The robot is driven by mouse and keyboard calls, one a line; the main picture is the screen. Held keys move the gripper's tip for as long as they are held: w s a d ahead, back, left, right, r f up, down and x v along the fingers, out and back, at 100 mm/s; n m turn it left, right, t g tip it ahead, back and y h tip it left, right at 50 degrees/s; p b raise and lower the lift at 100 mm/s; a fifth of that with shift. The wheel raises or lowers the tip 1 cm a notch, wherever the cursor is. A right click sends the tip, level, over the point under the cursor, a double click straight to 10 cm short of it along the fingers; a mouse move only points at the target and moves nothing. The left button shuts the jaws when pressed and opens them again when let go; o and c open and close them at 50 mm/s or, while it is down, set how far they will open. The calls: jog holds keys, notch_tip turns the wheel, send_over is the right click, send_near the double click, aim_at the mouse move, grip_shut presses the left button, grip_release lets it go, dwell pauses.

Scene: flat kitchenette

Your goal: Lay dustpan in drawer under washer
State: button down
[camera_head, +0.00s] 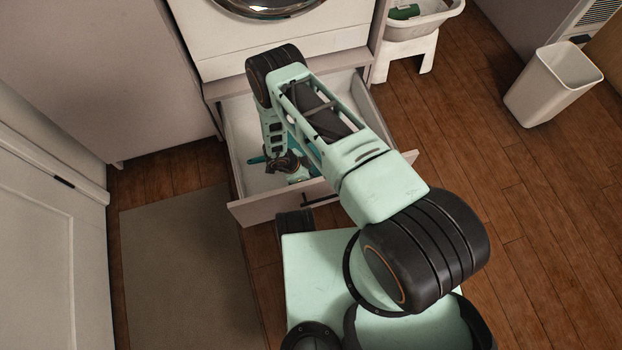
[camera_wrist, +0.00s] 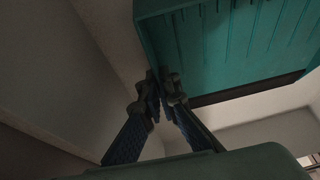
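The teal dustpan (camera_wrist: 235,45) fills the upper right of the wrist view, its ribbed face showing. In the head view, small teal parts of the dustpan (camera_head: 316,168) show inside the open drawer (camera_head: 262,210) under the washer (camera_head: 280,45); my arm hides most of it. My gripper (camera_wrist: 160,92) has its fingertips close together at the dustpan's near left corner, with the edge seeming to lie between them. In the head view, my gripper (camera_head: 285,163) is down inside the drawer. Whether the dustpan rests on the drawer floor cannot be told.
A white stool (camera_head: 408,55) with a grey basket (camera_head: 425,25) stands right of the drawer. A white bin (camera_head: 553,85) is farther right on the wooden floor. A grey mat (camera_head: 185,270) lies left of the drawer, beside a white door (camera_head: 45,220).

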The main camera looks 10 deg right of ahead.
jog(key=shift+f, duration=0.25)
jog(key=c, duration=2.2)
grip_release()
jog(key=shift+o, duration=0.2)
jog(key=shift+r, duration=0.15)
jog(key=p+v, duration=0.4)
jog(key=v, duration=0.8)
